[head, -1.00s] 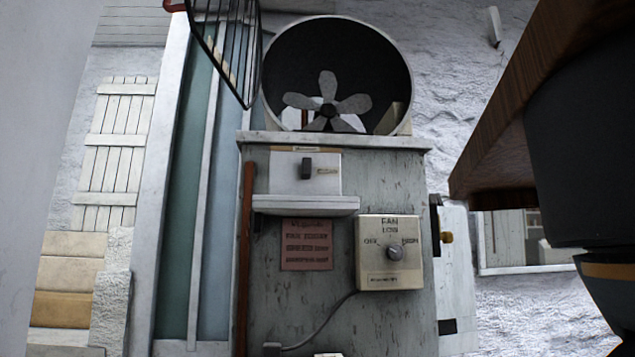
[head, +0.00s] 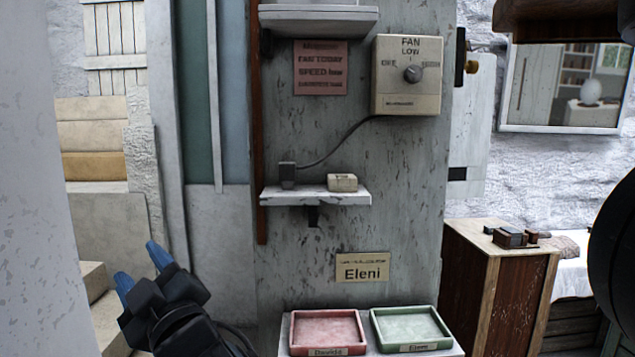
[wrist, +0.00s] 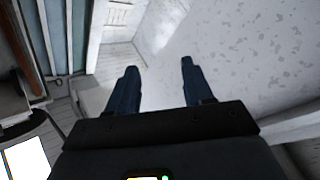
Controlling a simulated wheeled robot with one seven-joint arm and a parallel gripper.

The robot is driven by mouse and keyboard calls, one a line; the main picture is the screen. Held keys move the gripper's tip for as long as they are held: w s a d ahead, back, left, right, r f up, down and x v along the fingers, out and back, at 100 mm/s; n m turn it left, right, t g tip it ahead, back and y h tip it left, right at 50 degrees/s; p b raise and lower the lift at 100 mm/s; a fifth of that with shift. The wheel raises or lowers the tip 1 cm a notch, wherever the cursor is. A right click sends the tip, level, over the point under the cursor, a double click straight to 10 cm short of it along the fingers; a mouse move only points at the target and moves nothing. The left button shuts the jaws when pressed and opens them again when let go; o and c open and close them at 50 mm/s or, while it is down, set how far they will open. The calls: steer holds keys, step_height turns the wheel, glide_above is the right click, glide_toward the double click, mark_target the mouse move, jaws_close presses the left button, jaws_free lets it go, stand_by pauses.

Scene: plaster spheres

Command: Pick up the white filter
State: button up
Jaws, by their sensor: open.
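A small cream-white block (head: 342,182), which may be the white filter, rests on the narrow lower shelf (head: 318,198) of the grey weathered panel in the head view. I cannot tell for sure that it is the filter. My gripper (head: 141,269) is at the lower left of the head view, its blue fingertips apart and empty, left of and below that shelf. In the wrist view my gripper (wrist: 159,68) is open with nothing between the fingers. That view shows floor and walls, and I cannot make out the block there.
Below are a red tray (head: 326,329) and a green tray (head: 411,326), both empty. A wooden cabinet (head: 490,285) stands at the right.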

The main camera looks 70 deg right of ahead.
steer(key=w+d+r+m+g+h+b, duration=0.1)
steer(key=d+r+m+g+h+b, duration=0.3)
steer(key=r, duration=1)
steer(key=w+d+r+m+g+h, duration=0.15)
steer(key=d+r+m+h, duration=0.45)
steer(key=r, duration=0.8)
steer(key=s+d+r+m+g+b, duration=0.1)
steer(key=s+d+r+m+g, duration=0.1)
steer(key=s+d+r, duration=0.35)
steer(key=s+d+r+m+g+y+b, duration=0.1)
steer(key=s+d+r+m+g, duration=0.15)
steer(key=s+r, duration=0.5)
steer(key=s+d+r+m+g+b, duration=0.1)
steer(key=s+d+r+m+g, duration=0.15)
steer(key=s+r, duration=0.45)
steer(key=d, duration=0.2)
steer(key=w+d+f, duration=0.1)
steer(key=d, duration=0.4)
steer(key=shift+w+d+f, duration=0.15)
steer(key=shift+w+f, duration=0.05)
steer(key=shift+f, duration=0.15)
steer(key=shift+c, duration=0.2)
jaws_close()
